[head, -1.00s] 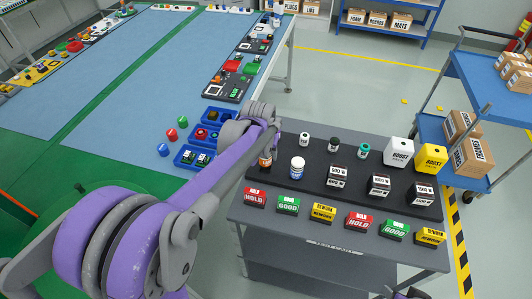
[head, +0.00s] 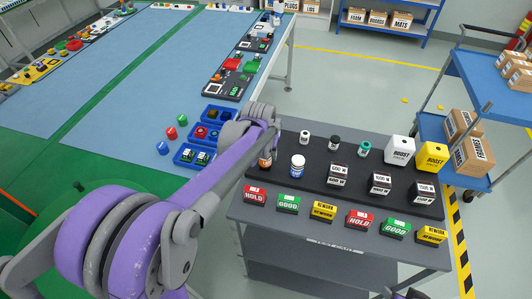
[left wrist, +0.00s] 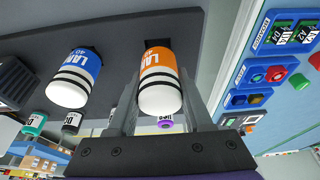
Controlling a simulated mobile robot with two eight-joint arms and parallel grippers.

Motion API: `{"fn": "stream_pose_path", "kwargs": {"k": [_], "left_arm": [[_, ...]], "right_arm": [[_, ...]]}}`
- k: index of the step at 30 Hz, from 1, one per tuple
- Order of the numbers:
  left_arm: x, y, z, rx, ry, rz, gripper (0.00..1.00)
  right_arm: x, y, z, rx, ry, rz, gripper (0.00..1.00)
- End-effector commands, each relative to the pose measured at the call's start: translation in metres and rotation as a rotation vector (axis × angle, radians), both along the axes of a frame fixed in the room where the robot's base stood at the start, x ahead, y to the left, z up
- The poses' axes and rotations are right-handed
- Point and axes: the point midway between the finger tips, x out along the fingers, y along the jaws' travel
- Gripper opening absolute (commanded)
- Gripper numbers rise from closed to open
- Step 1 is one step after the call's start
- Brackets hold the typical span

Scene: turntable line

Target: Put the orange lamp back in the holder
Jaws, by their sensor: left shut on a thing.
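The orange lamp (left wrist: 160,85), a cylinder with an orange label, dark bands and a white rounded end, stands between my left gripper's fingers (left wrist: 160,112) in the left wrist view. My left gripper (head: 268,152) is shut on it. In the head view the orange lamp (head: 265,162) shows partly below my wrist, at the left end of the dark holder board (head: 318,184). The blue lamp (head: 297,166) stands beside it on the board; it also shows in the left wrist view (left wrist: 73,80). I cannot tell whether the orange lamp's base is seated. My right gripper is not clearly visible.
HOLD, GOOD and REWORK signs (head: 288,203) line the grey table's front. Blue trays (head: 192,156) lie left, near my arm. A cart (head: 495,80) stands right.

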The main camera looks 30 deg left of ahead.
Motion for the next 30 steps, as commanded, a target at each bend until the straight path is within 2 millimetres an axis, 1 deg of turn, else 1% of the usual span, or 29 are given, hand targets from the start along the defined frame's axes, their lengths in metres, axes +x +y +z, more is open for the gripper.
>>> {"fn": "stream_pose_path", "kwargs": {"k": [23,24,29,30], "left_arm": [[0.000,0.000,-0.016,0.000,0.000,0.000,0.00],[0.000,0.000,-0.016,0.000,0.000,0.000,0.56],[0.000,0.000,-0.015,0.000,0.000,0.000,0.85],[0.000,0.000,-0.015,0.000,0.000,0.000,0.85]], "right_arm": [[-0.004,0.000,-0.013,0.000,0.008,0.000,0.50],[-0.004,0.000,-0.013,0.000,0.007,0.000,0.50],[-0.004,0.000,-0.012,0.000,0.007,0.000,0.50],[-0.004,0.000,-0.012,0.000,0.007,0.000,0.50]]}}
